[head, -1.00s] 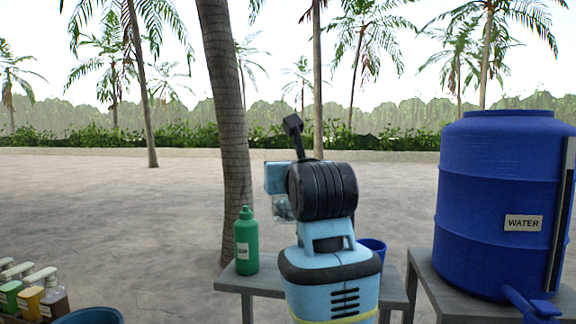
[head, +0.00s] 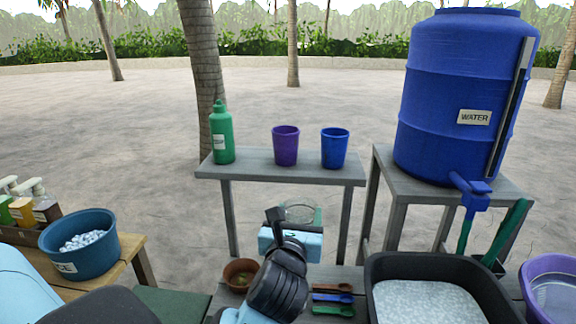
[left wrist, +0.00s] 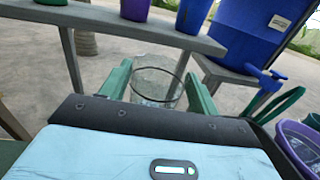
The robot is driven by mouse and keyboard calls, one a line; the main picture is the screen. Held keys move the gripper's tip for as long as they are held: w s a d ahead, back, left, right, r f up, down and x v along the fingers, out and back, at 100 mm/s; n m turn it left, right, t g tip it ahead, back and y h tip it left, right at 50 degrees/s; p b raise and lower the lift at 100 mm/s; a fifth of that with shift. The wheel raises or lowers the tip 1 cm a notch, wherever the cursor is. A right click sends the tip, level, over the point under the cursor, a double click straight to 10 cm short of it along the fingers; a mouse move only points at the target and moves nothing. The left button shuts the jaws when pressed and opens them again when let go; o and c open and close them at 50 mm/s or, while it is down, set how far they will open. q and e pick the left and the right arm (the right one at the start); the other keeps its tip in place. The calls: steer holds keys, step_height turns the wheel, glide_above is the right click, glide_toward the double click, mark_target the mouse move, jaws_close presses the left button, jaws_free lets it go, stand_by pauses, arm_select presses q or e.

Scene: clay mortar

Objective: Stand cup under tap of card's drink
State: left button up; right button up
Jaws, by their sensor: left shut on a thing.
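My left gripper (head: 297,215) is shut on a clear glass cup (left wrist: 158,88), which sits between its two green fingers in the left wrist view. The cup looks roughly upright and is partly hidden by the gripper body. In the head view the gripper is in front of and below the grey shelf. A blue tap (head: 468,190) sticks out low on the blue drum (head: 450,90) labelled WATER, to the right of the cup. It also shows in the left wrist view (left wrist: 264,78). I cannot make out a drink card. My right gripper is not in view.
A green bottle (head: 221,138), purple cup (head: 286,146) and blue cup (head: 334,149) stand on the grey shelf (head: 240,170). Below are a brown bowl (head: 240,275), spoons (head: 332,298), a black tray (head: 385,262) of white grains and a purple tub (head: 540,268). A blue tub (head: 80,262) stands left.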

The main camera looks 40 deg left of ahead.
arm_select(q)
steer(key=s+d+f+m+t+h, duration=0.1)
steer(key=s+d+f+m+h, duration=0.3)
steer(key=s+d+f+h, duration=0.3)
step_height(320, 180, down, 6)
steer(key=shift+s+d+r+m+t, duration=0.15)
steer(key=shift+s+d+m+t, duration=0.3)
steer(key=shift+s, duration=0.7)
